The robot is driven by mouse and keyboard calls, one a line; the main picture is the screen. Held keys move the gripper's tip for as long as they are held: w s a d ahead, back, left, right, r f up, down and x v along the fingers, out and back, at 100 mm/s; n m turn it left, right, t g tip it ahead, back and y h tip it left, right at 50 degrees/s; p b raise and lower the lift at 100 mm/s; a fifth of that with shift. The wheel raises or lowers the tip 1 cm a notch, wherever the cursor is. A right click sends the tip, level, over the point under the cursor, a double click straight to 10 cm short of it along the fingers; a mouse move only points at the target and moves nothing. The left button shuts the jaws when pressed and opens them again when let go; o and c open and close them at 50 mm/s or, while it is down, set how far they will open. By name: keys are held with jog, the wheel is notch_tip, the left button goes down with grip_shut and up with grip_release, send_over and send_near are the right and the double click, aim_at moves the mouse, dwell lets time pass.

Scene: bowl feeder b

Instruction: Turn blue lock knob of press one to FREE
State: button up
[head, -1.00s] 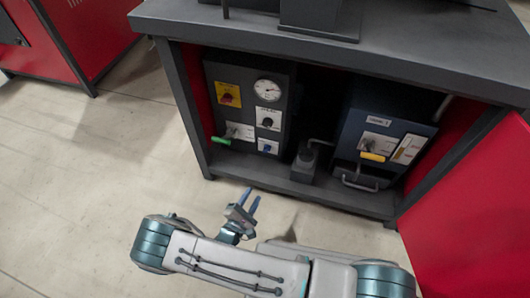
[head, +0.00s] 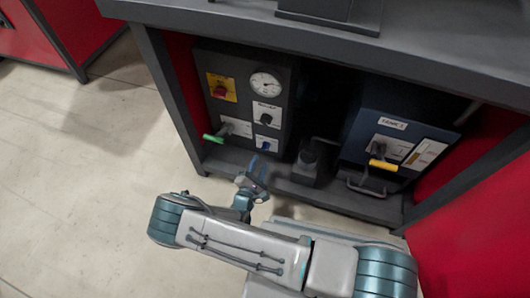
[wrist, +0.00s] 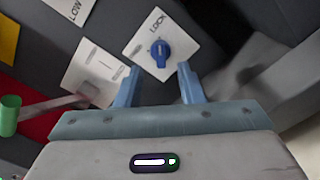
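The blue lock knob (wrist: 160,49) sits on a white plate marked LOCK (wrist: 152,40) in the wrist view, ahead of and between my two fingertips, apart from them. In the head view the blue knob (head: 266,145) is at the bottom of the left dark panel, below a black knob. My gripper (wrist: 160,82) is open and empty, its blue fingers pointing at the plate. In the head view my gripper (head: 258,175) is just below the panel. The FREE mark is not readable.
A green-handled lever (head: 213,138) is left of the knob; its green end (wrist: 10,115) shows in the wrist view. A red switch (head: 220,90) and gauge (head: 265,84) are above. A dark block (head: 305,163) and a yellow-handled unit (head: 383,165) stand to the right.

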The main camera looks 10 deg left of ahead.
aim_at(265, 150)
jog(key=w, duration=0.2)
jog(key=w+b, duration=0.1)
jog(key=w, duration=0.1)
jog(key=w+b, duration=0.1)
jog(key=w, duration=0.1)
jog(key=shift+w+d, duration=0.3)
jog(key=c, duration=0.6)
